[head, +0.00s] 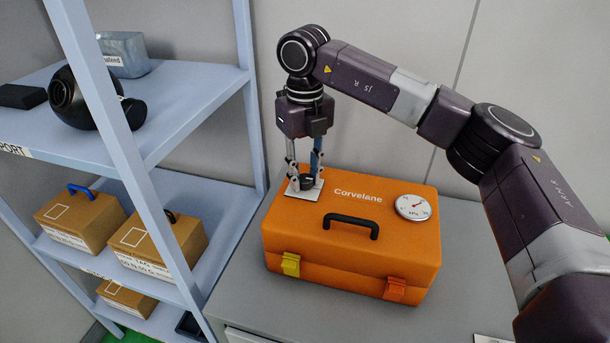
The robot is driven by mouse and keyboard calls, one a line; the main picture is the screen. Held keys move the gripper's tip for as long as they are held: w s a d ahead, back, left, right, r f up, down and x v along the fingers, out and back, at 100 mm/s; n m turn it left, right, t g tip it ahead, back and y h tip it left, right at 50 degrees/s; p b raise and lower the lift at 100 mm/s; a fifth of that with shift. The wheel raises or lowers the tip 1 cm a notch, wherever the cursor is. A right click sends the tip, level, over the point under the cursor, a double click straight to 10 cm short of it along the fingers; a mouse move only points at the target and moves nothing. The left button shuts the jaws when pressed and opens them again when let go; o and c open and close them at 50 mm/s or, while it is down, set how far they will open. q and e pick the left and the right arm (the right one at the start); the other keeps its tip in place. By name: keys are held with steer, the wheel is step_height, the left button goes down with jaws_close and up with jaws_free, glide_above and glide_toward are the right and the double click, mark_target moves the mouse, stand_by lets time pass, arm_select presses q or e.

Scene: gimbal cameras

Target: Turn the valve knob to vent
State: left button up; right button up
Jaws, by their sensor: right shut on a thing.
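The orange case (350,238) marked "Corvelane" stands on a grey counter. The valve knob (307,183) is a small dark knob on a white plate (304,193) at the back left of its lid. My right gripper (306,181) points down from above and is shut on the knob. The fingers hide part of the knob, and I cannot read its pointer or the plate's markings. A round white gauge (413,207) with a red needle sits at the lid's right. My left gripper is not in view.
A black handle (351,225) stands up from the lid. A yellow latch (290,264) and an orange latch (395,289) are on the case front. A blue-grey shelf (190,110) with cardboard boxes stands close on the left. The grey counter (262,305) is clear in front of the case.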

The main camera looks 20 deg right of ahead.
mark_target(305, 178)
steer(key=shift+r, duration=0.15)
stand_by(0.4)
steer(key=o, duration=1.2)
steer(key=shift+c, duration=0.2)
step_height(305, 178, up, 12)
